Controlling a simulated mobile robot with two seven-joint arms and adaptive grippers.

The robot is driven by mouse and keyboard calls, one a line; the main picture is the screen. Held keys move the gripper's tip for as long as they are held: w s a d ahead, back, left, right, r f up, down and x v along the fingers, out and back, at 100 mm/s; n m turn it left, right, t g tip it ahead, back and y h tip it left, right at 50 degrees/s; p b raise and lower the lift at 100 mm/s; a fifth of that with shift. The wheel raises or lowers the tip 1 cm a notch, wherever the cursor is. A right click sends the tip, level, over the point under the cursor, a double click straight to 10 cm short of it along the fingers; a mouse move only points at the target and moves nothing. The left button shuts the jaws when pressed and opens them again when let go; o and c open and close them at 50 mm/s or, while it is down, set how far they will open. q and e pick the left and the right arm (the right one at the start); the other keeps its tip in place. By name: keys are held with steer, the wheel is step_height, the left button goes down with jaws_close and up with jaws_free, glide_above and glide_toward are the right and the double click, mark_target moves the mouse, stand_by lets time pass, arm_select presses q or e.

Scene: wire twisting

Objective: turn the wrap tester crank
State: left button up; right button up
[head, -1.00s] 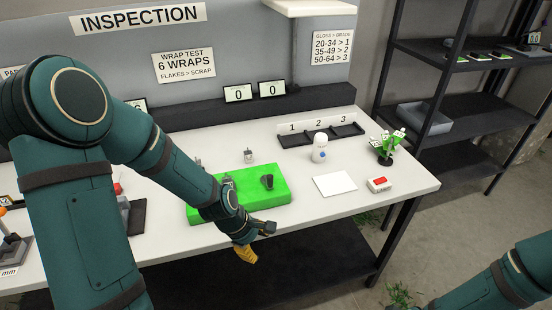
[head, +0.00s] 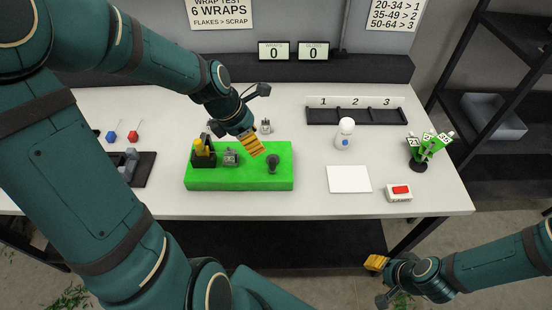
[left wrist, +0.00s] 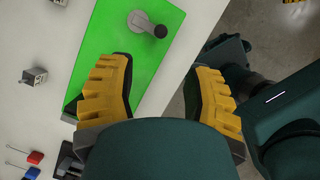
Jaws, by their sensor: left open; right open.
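The wrap tester is a bright green block (head: 215,180) on the white table. Its crank (head: 272,162), with a dark knob, stands near the block's right end. In the left wrist view the crank's grey hub and black knob (left wrist: 160,31) show past my fingertips. A small grey fixture (head: 230,157) and a yellow-and-black item (head: 203,150) stand on the block further left. My left gripper (head: 256,120) is open and empty, above the block's back side, left of the crank and apart from it. My right gripper (head: 379,281) is open and empty in front of the table.
A numbered black tray (head: 356,116) and two counters reading 0 (head: 294,50) are behind. A dark shelf is at far right.

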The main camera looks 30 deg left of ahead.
mark_target(270, 161)
arm_select(q)
steer(key=b+x, duration=0.2)
steer(key=x, duration=1.1)
steer(key=shift+r, duration=0.1)
steer(key=shift+c, duration=0.3)
steer(key=shift+s, duration=0.1)
jaws_close()
